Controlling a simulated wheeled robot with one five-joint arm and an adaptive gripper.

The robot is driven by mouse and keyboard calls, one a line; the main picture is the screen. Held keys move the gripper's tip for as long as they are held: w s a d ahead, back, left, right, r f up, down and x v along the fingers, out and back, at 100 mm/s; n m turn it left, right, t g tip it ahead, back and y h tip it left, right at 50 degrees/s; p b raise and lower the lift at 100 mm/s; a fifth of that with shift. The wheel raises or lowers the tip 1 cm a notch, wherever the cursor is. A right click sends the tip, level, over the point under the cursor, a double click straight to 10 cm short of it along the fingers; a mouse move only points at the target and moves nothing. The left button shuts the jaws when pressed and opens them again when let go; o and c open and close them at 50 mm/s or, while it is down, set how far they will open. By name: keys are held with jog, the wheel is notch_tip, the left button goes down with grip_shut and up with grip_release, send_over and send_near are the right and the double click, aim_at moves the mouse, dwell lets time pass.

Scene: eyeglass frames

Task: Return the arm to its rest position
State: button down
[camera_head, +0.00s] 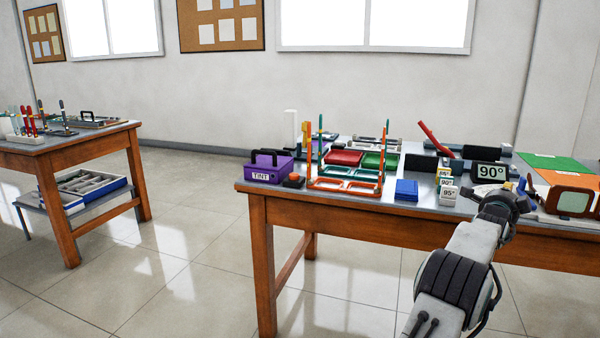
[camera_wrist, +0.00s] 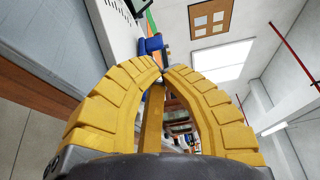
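My gripper (camera_wrist: 164,72) fills the wrist view. Its yellow ribbed fingers curve in and their tips come together, with nothing seen held between them. A narrow yellow strip stands between the two large fingers, apparently another finger. In the head view my arm (camera_head: 455,280) reaches from the lower right up to the front edge of the right-hand table (camera_head: 335,199). My gripper is mostly hidden there behind the wrist, near the table's front edge.
The table holds a purple TINT box (camera_head: 268,170), orange and teal trays (camera_head: 345,184), a blue block (camera_head: 406,190), a 90° display (camera_head: 489,173) and an orange-framed device (camera_head: 572,202). Another table (camera_head: 90,139) stands at left. Open floor (camera_head: 175,240) lies between them.

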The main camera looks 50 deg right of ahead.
jog(key=w+a+r+n+t+y+p, duration=0.1)
jog(key=w+a+r+n+t+p, duration=0.2)
jog(key=w, duration=0.5)
jog(key=w+a+r+n+t+y+p, duration=0.1)
jog(key=w+a+r+n+y+p, duration=0.2)
jog(key=w+a, duration=0.4)
jog(key=w+a+r+n+t+p, duration=0.1)
jog(key=w+a+r+n+p, duration=0.2)
jog(key=w, duration=0.6)
jog(key=w+a+r+n+t+y+p, duration=0.1)
jog(key=w+a+r+n+y+p, duration=0.2)
jog(key=a, duration=0.5)
jog(key=w+a+r+n+t+y+p, duration=0.1)
jog(key=w+a+r+n+p, duration=0.1)
jog(key=w+a+p, duration=0.35)
jog(key=w+a+r+n+t+y+p, duration=0.1)
jog(key=w+a+r+n+y, duration=0.3)
jog(key=a, duration=0.7)
jog(key=s+a+r+n+g+y+p, duration=0.15)
jog(key=a+n+p, duration=0.4)
jog(key=a, duration=0.75)
jog(key=s+a+r+n+y+p, duration=0.2)
jog(key=a+n+p, duration=0.3)
jog(key=a, duration=0.8)
jog(key=s+a+n+g+y+p, duration=0.2)
jog(key=s+a+n+p, duration=0.5)
jog(key=s+a, duration=0.6)
jog(key=shift+s+a+f+g+p, duration=0.15)
jog(key=shift+s+g+p, duration=0.4)
jog(key=shift+s, duration=0.5)
